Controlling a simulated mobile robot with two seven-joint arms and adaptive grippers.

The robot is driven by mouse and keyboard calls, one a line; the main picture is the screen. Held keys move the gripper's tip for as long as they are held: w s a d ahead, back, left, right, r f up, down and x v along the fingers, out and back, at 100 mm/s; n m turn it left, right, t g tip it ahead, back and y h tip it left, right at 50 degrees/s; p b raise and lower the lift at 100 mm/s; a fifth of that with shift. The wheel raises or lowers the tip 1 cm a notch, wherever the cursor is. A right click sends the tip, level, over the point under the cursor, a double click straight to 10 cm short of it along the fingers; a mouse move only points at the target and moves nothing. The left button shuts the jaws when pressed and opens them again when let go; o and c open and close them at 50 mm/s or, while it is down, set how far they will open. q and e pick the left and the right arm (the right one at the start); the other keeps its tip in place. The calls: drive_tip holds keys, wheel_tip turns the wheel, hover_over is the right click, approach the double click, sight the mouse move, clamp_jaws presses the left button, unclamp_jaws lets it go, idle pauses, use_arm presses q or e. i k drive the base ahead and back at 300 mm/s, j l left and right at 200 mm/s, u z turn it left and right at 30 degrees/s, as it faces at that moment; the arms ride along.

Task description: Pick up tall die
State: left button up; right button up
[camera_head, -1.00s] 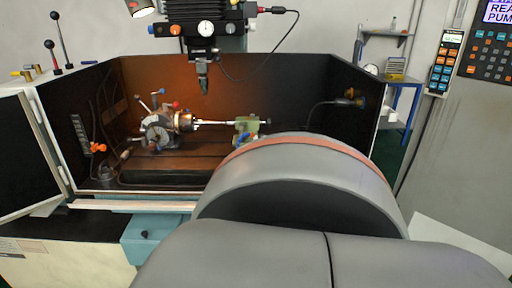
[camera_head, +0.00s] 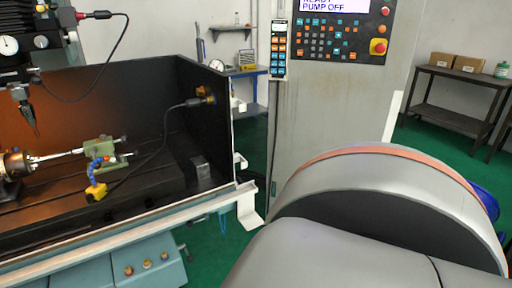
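I cannot make out a tall die in this view. The machine enclosure (camera_head: 150,75) is at the left, with the indexing chuck (camera_head: 14,164) cut off at the left edge. A shiny bar runs from the chuck to a green tailstock (camera_head: 99,150). A large grey rounded part of my own arm fills the lower right. Neither of my grippers shows.
A control panel (camera_head: 335,38) stands on a grey cabinet in the middle. A dark table (camera_head: 452,98) with two cardboard boxes and a white-green container stands at the right. A blue bench (camera_head: 245,72) is behind. Green floor lies between the cabinet and the dark table.

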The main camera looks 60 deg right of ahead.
sight(200, 166)
drive_tip(key=l+z, duration=0.1)
drive_tip(key=z, duration=1.45)
drive_tip(key=i+l, duration=0.2)
drive_tip(key=l, duration=0.2)
drive_tip(key=i+l, duration=0.25)
drive_tip(key=l, duration=0.15)
